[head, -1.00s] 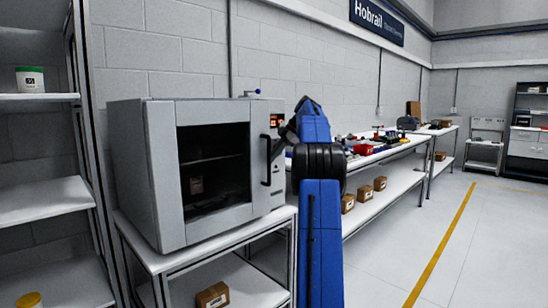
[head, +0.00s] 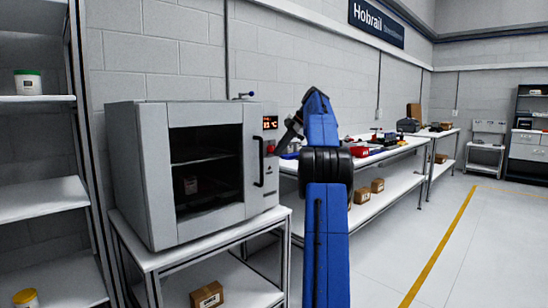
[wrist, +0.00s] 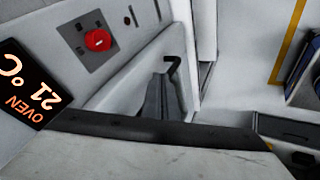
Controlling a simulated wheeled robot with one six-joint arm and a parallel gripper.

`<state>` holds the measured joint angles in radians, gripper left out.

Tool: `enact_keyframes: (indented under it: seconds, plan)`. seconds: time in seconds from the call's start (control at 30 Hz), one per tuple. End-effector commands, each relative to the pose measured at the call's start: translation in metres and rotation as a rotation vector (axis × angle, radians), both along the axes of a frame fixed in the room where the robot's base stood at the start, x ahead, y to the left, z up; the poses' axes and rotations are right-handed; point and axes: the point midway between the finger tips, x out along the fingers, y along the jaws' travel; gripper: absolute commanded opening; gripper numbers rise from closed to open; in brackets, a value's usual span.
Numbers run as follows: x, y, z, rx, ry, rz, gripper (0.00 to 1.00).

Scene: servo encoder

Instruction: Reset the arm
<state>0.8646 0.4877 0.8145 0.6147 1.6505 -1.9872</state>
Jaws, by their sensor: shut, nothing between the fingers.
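My blue arm (head: 322,225) rises in front of the oven's right side. My gripper (head: 282,146) is shut and empty, its tip just right of the oven's control panel in the head view. In the wrist view the dark fingers (wrist: 156,96) are together, beside the black door handle (wrist: 174,66). The grey oven (head: 140,180) stands on a white table with its windowed door shut. I cannot tell whether the fingers touch anything.
A small labelled container (head: 191,185) shows dimly inside the oven. A box (head: 207,296) lies on the shelf below. A rack (head: 42,200) stands at left, and a long workbench (head: 372,160) behind the arm. The floor at right is clear.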

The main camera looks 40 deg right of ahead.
Motion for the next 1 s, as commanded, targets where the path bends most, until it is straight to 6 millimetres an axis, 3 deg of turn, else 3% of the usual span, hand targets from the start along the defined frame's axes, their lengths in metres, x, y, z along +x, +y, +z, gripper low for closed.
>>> enact_keyframes:
  seconds: [0.3,0.73,0.87,1.0]
  plan:
    - [-0.018,-0.016,0.030,-0.001,0.000,0.000,0.00]
    - [-0.021,-0.015,0.036,0.001,0.002,-0.003,0.00]
    - [-0.018,0.004,0.040,0.016,0.018,-0.029,0.00]
    - [-0.013,0.051,0.045,0.051,0.062,-0.100,0.00]
